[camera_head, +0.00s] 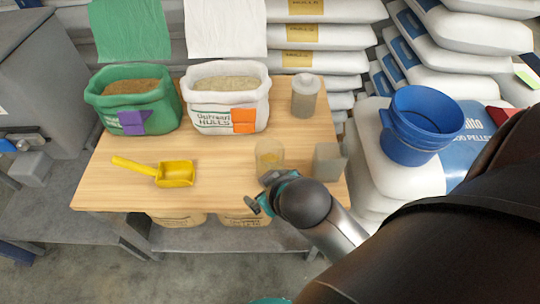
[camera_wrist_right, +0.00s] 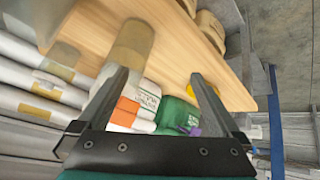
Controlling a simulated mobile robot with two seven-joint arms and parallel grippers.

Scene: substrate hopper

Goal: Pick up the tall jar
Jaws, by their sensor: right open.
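A grey cylindrical jar with a lid (camera_head: 305,97) stands upright at the back right of the wooden table. A clear jar with yellowish contents (camera_head: 269,157) stands nearer the front. I cannot tell for sure which is the tall jar; the back one looks taller. My right gripper (camera_head: 262,192) is low at the table's front edge, just in front of the clear jar. In the right wrist view my right gripper (camera_wrist_right: 157,76) is open with nothing between its fingers. A translucent jar (camera_wrist_right: 131,45) stands beyond the fingertips, apart from them. My left gripper is not in view.
A grey block-like container (camera_head: 328,163) stands right of the clear jar. A green sack (camera_head: 133,100), a white hulls sack (camera_head: 228,97) and a yellow scoop (camera_head: 172,174) share the table (camera_head: 105,185). A blue bucket (camera_head: 420,125) sits on bags at right. The table's front middle is clear.

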